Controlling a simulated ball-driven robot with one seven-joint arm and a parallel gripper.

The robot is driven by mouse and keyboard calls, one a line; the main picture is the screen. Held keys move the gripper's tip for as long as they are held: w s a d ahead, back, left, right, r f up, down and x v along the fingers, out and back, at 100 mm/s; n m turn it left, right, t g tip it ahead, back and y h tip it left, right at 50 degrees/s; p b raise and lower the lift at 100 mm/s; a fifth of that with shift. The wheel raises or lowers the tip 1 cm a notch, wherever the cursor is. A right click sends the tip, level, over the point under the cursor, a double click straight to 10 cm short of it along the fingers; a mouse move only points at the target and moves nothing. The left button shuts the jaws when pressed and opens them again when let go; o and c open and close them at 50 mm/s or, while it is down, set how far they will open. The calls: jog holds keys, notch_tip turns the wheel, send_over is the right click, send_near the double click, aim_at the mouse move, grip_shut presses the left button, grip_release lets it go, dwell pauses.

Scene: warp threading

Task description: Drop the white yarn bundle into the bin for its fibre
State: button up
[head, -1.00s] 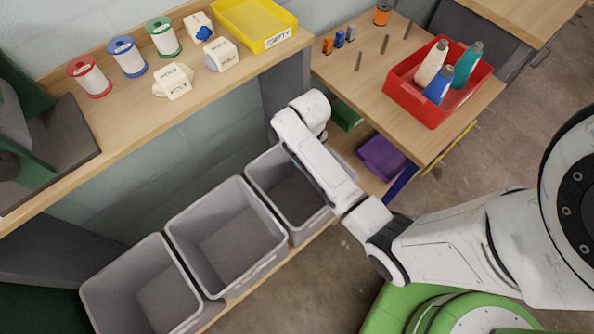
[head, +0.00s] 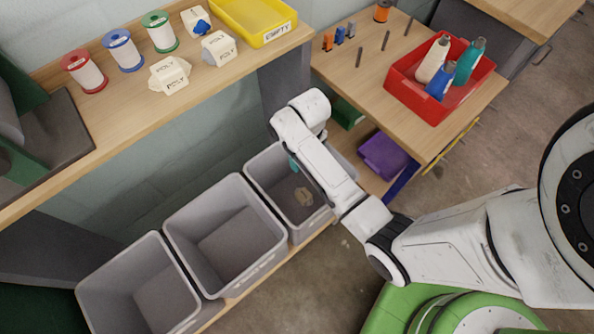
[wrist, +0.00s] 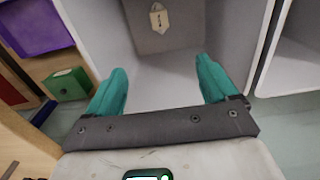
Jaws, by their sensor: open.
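A small cream-white yarn bundle (head: 304,196) lies on the floor of the rightmost grey bin (head: 252,181). In the wrist view the bundle (wrist: 158,19) shows near the top, with a dark mark on its label that I cannot read. My gripper (wrist: 160,84) is open and empty, its two teal fingers spread over the bin, apart from the bundle. In the head view my arm hides most of the gripper and part of this bin; a bit of teal finger shows at the bin's back.
Two more grey bins (head: 173,230) stand to the left, empty where visible. The shelf above holds several spools, white POLY bundles (head: 169,75) and a yellow EMPTY tray (head: 268,42). A wooden table with a red crate (head: 397,84) is at right; a purple bin (head: 383,154) sits below.

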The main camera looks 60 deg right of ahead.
notch_tip(320, 180, up, 11)
jog(key=p, duration=0.2)
dwell(0.3)
jog(key=shift+f, duration=0.1)
dwell(0.3)
